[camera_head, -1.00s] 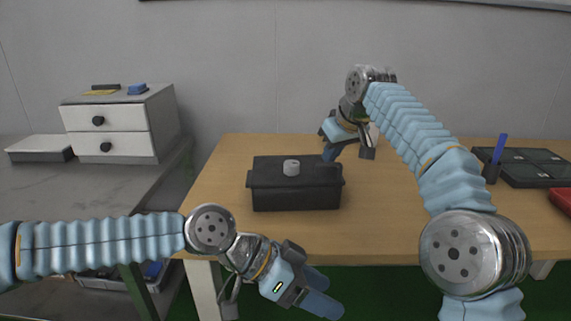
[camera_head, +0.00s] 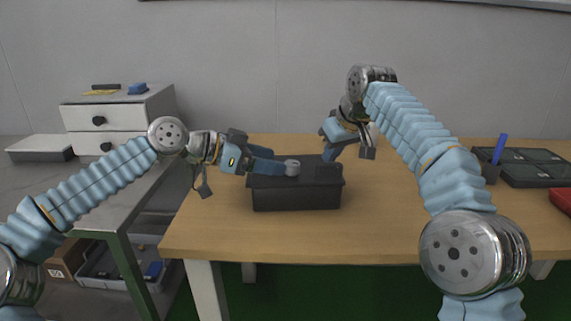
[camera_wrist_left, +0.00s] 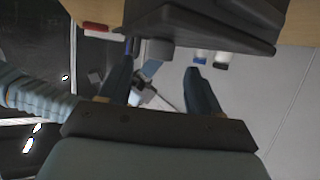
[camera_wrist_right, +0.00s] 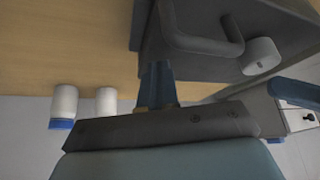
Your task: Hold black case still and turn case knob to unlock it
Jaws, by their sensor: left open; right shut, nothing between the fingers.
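The black case (camera_head: 296,196) stands upright on the wooden table, its grey round knob (camera_head: 292,168) on the lid. The knob also shows in the right wrist view (camera_wrist_right: 262,56), beside a dark handle (camera_wrist_right: 207,46). My left gripper (camera_head: 279,166) is open at the case's left end, level with the lid.
Two white bottles (camera_wrist_right: 64,104) stand near my right gripper in its wrist view. A blue pen in a dark holder (camera_head: 493,168), black trays (camera_head: 535,168) and a red container (camera_head: 562,200) are at the right. A drawer cabinet (camera_head: 120,122) stands left. The front tabletop is clear.

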